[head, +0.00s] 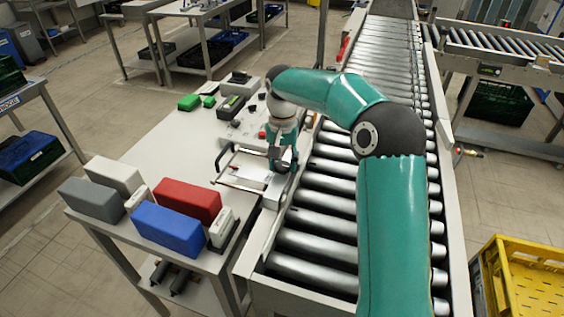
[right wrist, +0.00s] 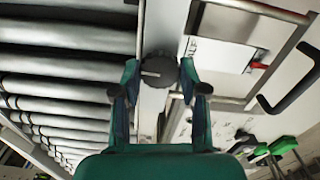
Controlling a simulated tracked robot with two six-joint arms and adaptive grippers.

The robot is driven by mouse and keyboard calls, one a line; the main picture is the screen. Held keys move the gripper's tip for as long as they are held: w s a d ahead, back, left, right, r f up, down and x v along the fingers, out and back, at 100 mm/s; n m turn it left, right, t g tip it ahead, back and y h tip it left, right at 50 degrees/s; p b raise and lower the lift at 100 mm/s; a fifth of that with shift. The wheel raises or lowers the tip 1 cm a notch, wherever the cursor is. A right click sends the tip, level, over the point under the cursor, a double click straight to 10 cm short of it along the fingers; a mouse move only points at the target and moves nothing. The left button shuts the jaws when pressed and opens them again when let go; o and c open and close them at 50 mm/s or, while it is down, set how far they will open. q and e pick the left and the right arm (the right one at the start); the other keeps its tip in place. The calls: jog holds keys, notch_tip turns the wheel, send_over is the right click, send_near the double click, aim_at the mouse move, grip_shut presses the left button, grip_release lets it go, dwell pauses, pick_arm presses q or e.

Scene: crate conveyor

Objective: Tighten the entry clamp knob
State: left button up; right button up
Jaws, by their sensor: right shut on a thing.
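The entry clamp knob (right wrist: 158,69) is a dark, round, ridged knob on a pale metal bracket at the conveyor's side. In the right wrist view it sits between the two fingertips of my right gripper (right wrist: 159,82), which is shut on it. In the head view my right gripper (head: 282,160) points down at the near end of the clamp frame (head: 237,186), between table and rollers; the knob is mostly hidden there by the fingers. My left gripper is not in view.
The roller conveyor (head: 317,208) runs along the right of the white table (head: 165,150). Red (head: 187,200), blue (head: 168,227) and grey (head: 90,199) blocks stand at the table's near edge. A yellow crate (head: 520,275) is at lower right. The table's left middle is clear.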

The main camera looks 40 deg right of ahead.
aim_at(282, 165)
jog(key=o, duration=1.1)
jog(key=shift+o, duration=0.2)
jog(key=shift+r, duration=0.1)
notch_tip(282, 165, up, 12)
jog(key=shift+f, duration=0.2)
